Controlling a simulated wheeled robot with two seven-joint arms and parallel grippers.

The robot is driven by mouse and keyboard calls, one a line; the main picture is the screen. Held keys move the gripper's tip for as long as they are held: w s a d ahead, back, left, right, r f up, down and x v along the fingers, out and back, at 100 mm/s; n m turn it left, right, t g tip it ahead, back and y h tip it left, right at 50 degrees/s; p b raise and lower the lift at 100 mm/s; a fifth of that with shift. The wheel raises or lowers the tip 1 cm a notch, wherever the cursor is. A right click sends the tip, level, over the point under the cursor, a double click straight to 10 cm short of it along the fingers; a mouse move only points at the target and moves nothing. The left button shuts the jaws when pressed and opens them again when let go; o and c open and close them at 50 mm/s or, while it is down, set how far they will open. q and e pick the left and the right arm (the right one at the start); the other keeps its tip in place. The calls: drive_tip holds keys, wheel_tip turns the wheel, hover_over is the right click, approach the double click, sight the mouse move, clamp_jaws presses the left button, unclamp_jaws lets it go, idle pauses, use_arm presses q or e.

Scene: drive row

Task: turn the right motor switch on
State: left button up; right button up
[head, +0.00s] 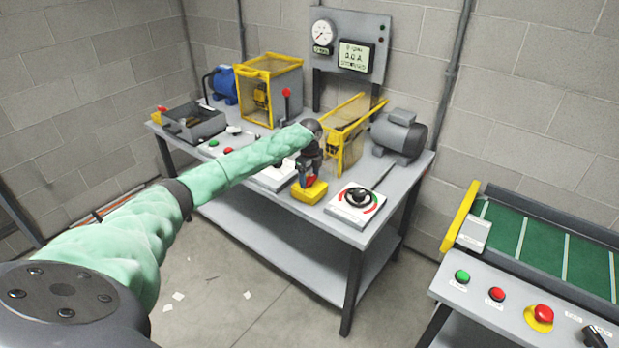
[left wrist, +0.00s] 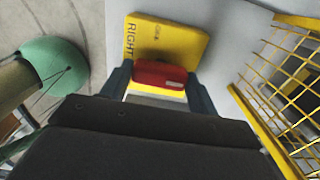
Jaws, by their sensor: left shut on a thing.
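A yellow box (head: 309,193) stands near the front edge of the grey bench. In the left wrist view its yellow face (left wrist: 185,42) reads "RIGHT", with smaller text that I cannot read fully. A red block-like part (left wrist: 160,74) sits at this box, between the two dark fingers of my left gripper (left wrist: 160,82). In the head view my left gripper (head: 308,170) reaches down over the box from above, shut on the red part. The gripper hides much of the part, so its on or off position cannot be told. My right gripper is not in view.
A grey motor (head: 399,136) stands behind right on the bench. A white panel with a black rotary knob (head: 357,198) is right of the box. A yellow-framed mesh guard (head: 345,135) rises close behind the gripper. A green conveyor (head: 540,243) stands at the right.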

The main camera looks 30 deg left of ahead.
sight(309, 177)
use_arm(q)
drive_tip(key=shift+r, duration=0.1)
drive_tip(key=o, duration=1)
drive_tip(key=shift+r, duration=0.1)
drive_tip(key=shift+r+b, duration=0.3)
drive_tip(key=shift+r, duration=0.05)
wheel_tip(309, 177, up, 5)
drive_tip(key=shift+r+b, duration=0.2)
drive_tip(key=shift+b, duration=0.8)
drive_tip(key=shift+r, duration=0.7)
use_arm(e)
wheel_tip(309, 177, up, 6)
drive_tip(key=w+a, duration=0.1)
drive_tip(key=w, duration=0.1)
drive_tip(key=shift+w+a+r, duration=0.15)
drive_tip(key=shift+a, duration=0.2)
